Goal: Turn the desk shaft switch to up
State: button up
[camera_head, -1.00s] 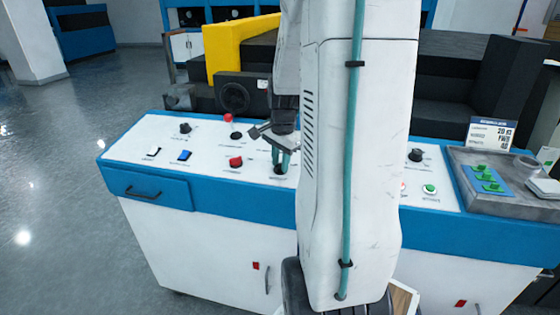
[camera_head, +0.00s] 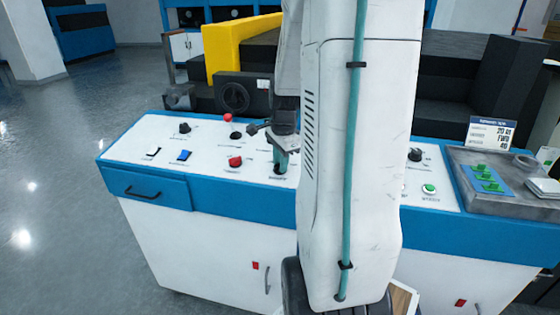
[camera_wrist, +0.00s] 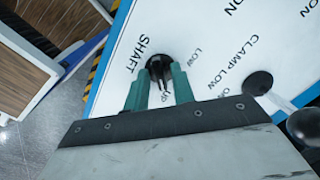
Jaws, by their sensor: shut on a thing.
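The shaft switch (camera_wrist: 158,67) is a black knob on the white desk panel, beside the printed words SHAFT, LOW and UP in the wrist view. My gripper (camera_wrist: 160,75) has its two green fingers on either side of the knob and is shut on it. In the head view my gripper (camera_head: 281,164) points down onto the panel near its front edge. There the fingers and my arm hide most of the knob, so I cannot tell its setting from that view.
The white control panel (camera_head: 215,170) carries a red switch (camera_head: 236,161), a blue switch (camera_head: 184,155) and a red button (camera_head: 228,118). A grey tray (camera_head: 512,203) is at the right end.

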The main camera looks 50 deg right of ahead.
jog(key=o, duration=0.7)
jog(key=shift+c, duration=0.2)
notch_tip(320, 180, up, 8)
jog(key=s, duration=0.1)
jog(key=shift+a, duration=0.2)
jog(key=shift+f, duration=0.1)
jog(key=s+a+r+n, duration=0.1)
jog(key=s+a+n, duration=0.3)
jog(key=a+n, duration=0.3)
jog(key=s+a+r+n, duration=0.2)
jog(key=a+n, duration=0.6)
jog(key=a, duration=0.5)
jog(key=s+a+r+n, duration=0.2)
jog(key=s+a+n, duration=0.3)
jog(key=a, duration=0.5)
jog(key=n, duration=0.2)
jog(key=shift+s+a+n+y, duration=0.15)
jog(key=shift+s+n+y, duration=0.15)
